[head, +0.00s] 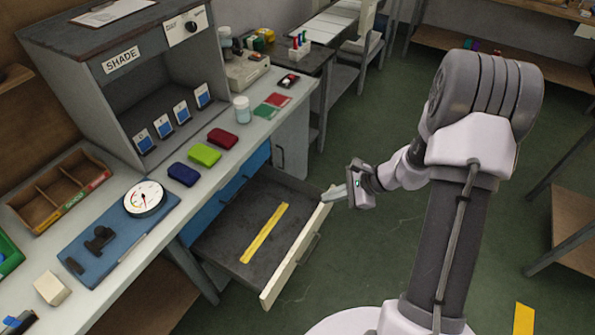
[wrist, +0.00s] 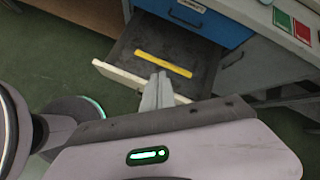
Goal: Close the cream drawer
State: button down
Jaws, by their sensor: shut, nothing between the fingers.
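The cream drawer (head: 286,262) is pulled well out from under the bench, and a yellow strip (head: 264,234) lies inside it on the dark bottom. Its cream front also shows in the wrist view (wrist: 115,75), with the yellow strip (wrist: 163,64) behind it. My gripper (head: 334,194) is shut and empty, at the far end of the drawer's front panel in the head view. In the wrist view its closed fingers (wrist: 158,88) overlap the drawer front's edge. I cannot tell whether they touch it. A dark bar handle (head: 309,248) is on the drawer's outer face.
Blue drawers (head: 213,213) sit shut under the bench (head: 222,163). On the bench are a dial gauge (head: 145,198), a SHADE cabinet (head: 120,60) and coloured pads (head: 204,154). Green floor (head: 400,240) is clear in front of the drawer. A shelf (head: 574,215) stands at right.

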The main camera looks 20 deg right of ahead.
jog(key=d+f+m+t, duration=0.1)
jog(key=d+f+m, duration=0.2)
jog(key=f, duration=0.6)
jog(key=m+t+b, duration=0.1)
jog(key=m+b, duration=0.3)
jog(key=m, duration=0.1)
send_near(307, 234)
notch_tip(307, 234, down, 4)
jog(key=w+a, duration=0.2)
jog(key=shift+w+a+f+h+b, duration=0.15)
jog(key=shift+a+h+b, duration=0.15)
jog(key=shift+a, duration=0.1)
jog(key=shift+w+a, duration=0.3)
jog(key=shift+w, duration=0.05)
